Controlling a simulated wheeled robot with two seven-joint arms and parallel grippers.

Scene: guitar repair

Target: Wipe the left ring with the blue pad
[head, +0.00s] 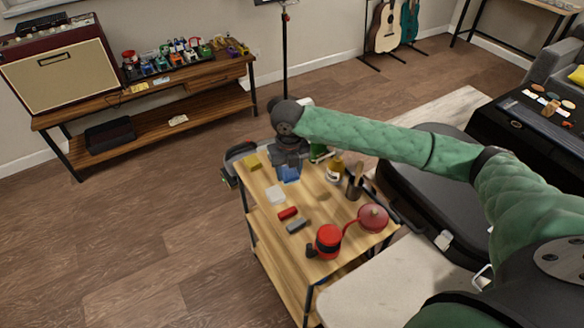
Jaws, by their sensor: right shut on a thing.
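My right gripper (289,160) reaches in from the right, over the far end of the wooden cart top. It points down and is shut on the blue pad (289,174), which shows just below its fingers. I cannot tell whether the pad touches the cart top. I cannot make out the left ring in this view; it may be hidden or too small to tell. My left gripper is not in view.
The cart top (264,205) holds a yellow block (254,161), a white piece (275,194), a red roll (288,213), a grey block (298,225), a red can (328,238), a reddish pan (373,217) and a dark tool cup (354,188). Bottles stand beside the gripper.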

